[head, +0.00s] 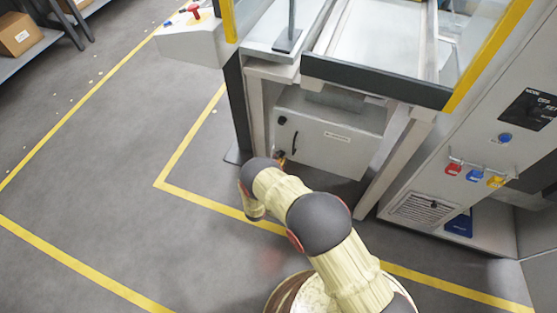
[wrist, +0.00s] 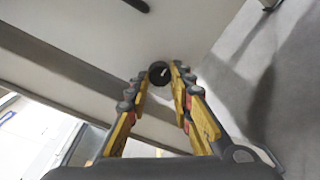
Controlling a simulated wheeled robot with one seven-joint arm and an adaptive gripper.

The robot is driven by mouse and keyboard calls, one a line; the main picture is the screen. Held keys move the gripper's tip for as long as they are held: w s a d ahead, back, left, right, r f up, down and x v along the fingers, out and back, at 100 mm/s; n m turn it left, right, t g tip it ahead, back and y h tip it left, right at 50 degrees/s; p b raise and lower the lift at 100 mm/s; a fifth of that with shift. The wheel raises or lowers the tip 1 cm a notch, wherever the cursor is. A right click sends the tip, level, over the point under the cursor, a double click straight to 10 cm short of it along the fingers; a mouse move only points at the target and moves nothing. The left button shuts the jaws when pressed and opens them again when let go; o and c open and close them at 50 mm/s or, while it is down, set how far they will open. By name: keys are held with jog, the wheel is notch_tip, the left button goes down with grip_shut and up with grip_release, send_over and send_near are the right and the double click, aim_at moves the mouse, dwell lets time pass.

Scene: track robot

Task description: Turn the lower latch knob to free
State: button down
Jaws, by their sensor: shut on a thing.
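The lower latch knob (wrist: 159,74) is a round black knob with a small light mark. In the wrist view it sits on the pale cabinet door between the fingertips of my gripper (wrist: 160,80). My gripper's yellow and grey fingers are shut on it, one on each side. In the head view my gripper (head: 281,157) is at the lower left of the grey cabinet door (head: 335,145), and my arm hides the lower knob. Another black knob (head: 282,120) is at the door's upper left.
A black handle (head: 295,141) stands on the door between the knobs; its end shows in the wrist view (wrist: 137,4). Frame legs (head: 385,165) flank the door and a dark-edged shelf (head: 375,80) overhangs it. The floor (head: 110,180) at left is open.

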jog(key=c, duration=1.6)
grip_release()
jog(key=shift+o, duration=0.2)
jog(key=v, duration=1.2)
